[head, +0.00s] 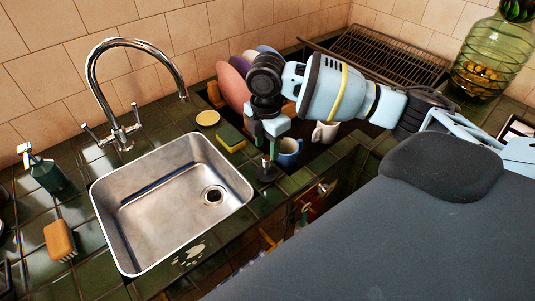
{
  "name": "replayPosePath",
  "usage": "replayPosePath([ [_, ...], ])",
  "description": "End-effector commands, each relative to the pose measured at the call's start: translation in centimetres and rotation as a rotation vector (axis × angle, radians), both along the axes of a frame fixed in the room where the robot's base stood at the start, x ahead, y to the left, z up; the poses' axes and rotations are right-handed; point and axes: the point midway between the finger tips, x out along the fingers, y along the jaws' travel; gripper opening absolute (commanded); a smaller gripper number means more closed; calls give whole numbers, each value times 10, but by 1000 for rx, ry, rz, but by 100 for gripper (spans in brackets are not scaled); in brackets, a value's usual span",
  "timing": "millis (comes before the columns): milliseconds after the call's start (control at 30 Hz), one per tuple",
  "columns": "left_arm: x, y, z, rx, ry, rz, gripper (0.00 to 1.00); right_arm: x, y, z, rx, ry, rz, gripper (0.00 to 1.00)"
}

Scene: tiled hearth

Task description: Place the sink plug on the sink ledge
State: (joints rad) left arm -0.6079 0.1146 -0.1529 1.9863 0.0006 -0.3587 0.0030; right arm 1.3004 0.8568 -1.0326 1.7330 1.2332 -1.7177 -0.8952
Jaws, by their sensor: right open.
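The sink plug (266,174), a dark round disc with a short upright stem, sits on the green tiled ledge (262,203) just right of the steel sink basin (140,225). My right gripper (266,148) points down directly over the plug, its fingers close around or just above the stem. Its jaws are open; whether a finger touches the stem cannot be told. My left gripper is not in the head view.
A yellow-green sponge (231,137) and a round yellow lid (208,118) lie behind the basin. Blue mug (289,152) and white mug (325,132) stand right of the gripper. The chrome tap (122,136) rises at the back.

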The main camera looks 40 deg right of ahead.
Motion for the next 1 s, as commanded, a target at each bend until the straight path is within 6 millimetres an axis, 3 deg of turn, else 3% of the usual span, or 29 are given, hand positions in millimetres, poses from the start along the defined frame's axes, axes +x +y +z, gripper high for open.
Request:
replayPosePath([
  [33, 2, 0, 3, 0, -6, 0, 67, 0, 0, 14, 1, -4, 2, 44],
  [200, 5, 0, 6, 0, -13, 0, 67, 0, 1, 44, 1, -3, 2, 44],
  [400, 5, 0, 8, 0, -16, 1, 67, 0, 1, 65, 1, -1, 0, 44],
  [1000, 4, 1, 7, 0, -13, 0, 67, 0, 0, 69, 1, 2, 0, 44],
])
